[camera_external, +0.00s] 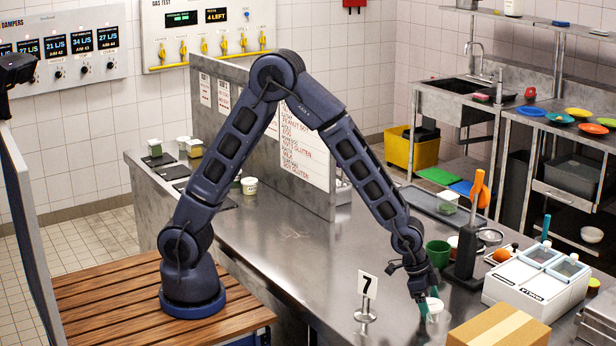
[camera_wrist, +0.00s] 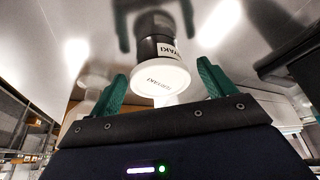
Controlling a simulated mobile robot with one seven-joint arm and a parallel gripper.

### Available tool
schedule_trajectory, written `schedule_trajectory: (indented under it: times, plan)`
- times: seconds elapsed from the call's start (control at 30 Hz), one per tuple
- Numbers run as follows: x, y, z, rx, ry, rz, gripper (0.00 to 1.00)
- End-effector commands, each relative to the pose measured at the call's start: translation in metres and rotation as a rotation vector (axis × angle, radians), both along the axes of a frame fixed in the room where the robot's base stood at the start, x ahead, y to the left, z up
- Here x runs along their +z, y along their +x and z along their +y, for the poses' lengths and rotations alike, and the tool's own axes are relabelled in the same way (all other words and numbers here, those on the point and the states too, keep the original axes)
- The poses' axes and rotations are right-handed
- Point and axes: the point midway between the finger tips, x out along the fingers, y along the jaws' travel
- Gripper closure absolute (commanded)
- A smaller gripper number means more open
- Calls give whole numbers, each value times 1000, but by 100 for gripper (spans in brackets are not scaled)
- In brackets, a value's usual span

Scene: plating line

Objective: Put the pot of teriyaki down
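The pot of teriyaki (camera_wrist: 162,79) has a white lid with dark lettering and a dark body with a white label. In the wrist view it is between the two green fingers of my gripper (camera_wrist: 162,84), with a narrow gap visible on each side. My gripper is open around it. In the outside view my gripper (camera_external: 430,301) points down, low over the steel counter, and the small pale pot (camera_external: 436,308) shows by its fingertips. The pot looks upright at counter level; its contact with the counter is hard to make out.
A number 7 sign (camera_external: 367,285) stands left of my gripper on the counter (camera_external: 300,262). A cardboard box (camera_external: 500,328) is close on the right front. A white two-lidded unit (camera_external: 535,282), a green cup (camera_external: 438,253) and a dark block with an orange handle (camera_external: 468,250) stand behind and right.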

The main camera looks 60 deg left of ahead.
Motion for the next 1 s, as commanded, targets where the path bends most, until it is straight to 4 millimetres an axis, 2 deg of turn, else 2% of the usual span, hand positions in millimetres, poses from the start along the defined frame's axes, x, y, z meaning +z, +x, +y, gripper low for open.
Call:
schedule_trajectory:
  times: [0.23,0.37,1.0]
  plan:
    - [1,0,0,0,0,0,18]
    - [8,-1,2,0,-2,-1,18]
    - [97,-21,33,1,-1,-2,18]
